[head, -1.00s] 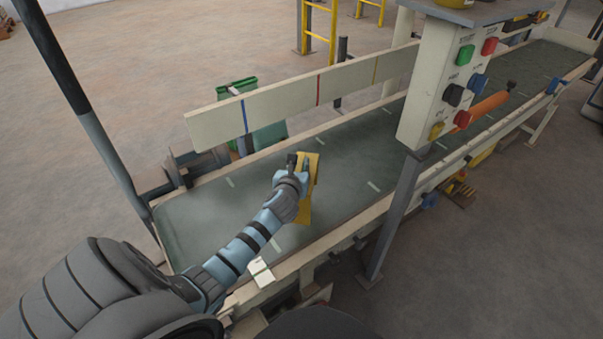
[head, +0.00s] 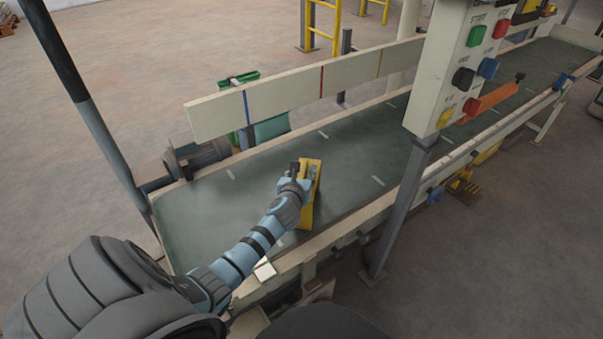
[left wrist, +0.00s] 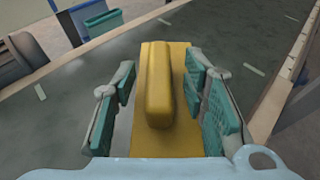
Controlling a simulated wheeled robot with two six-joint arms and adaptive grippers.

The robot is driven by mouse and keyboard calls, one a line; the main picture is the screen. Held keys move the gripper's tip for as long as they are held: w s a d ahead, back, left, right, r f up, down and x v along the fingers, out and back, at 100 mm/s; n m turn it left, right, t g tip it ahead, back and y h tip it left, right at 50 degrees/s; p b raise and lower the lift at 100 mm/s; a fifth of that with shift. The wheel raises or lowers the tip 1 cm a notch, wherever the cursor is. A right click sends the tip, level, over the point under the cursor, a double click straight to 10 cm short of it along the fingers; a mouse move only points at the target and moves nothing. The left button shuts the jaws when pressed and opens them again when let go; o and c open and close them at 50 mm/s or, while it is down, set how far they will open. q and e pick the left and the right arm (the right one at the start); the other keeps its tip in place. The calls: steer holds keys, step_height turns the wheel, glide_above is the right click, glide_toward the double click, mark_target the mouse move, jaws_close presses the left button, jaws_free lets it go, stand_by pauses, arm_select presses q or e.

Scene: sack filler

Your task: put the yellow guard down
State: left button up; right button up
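The yellow guard (head: 314,200) is a plate with a raised block along its middle. It is over the green conveyor belt (head: 345,158), close to the belt's near edge, and appears to lie on it. My left gripper (head: 300,178) is above it. In the left wrist view my left gripper (left wrist: 165,105) has its green-padded fingers apart, one on each side of the guard's raised block (left wrist: 159,85). A gap shows between the left finger and the guard. The guard's near end is hidden by my gripper body in that view. My right gripper is not in view.
A cream back rail (head: 300,88) with coloured stripes runs along the belt's far side. A button panel (head: 465,75) on a grey post stands to the right. An orange bar (head: 495,98) crosses the belt farther right. The belt left of the guard is clear.

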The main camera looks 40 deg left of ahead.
arm_select(q)
steer(key=shift+s+d+r, duration=0.15)
steer(key=shift+s, duration=0.05)
steer(key=p+v, duration=0.5)
steer(key=v, duration=0.6)
steer(key=shift+s, duration=0.2)
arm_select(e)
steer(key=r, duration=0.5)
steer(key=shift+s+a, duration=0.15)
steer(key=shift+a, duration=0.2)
arm_select(q)
steer(key=shift+r, duration=0.1)
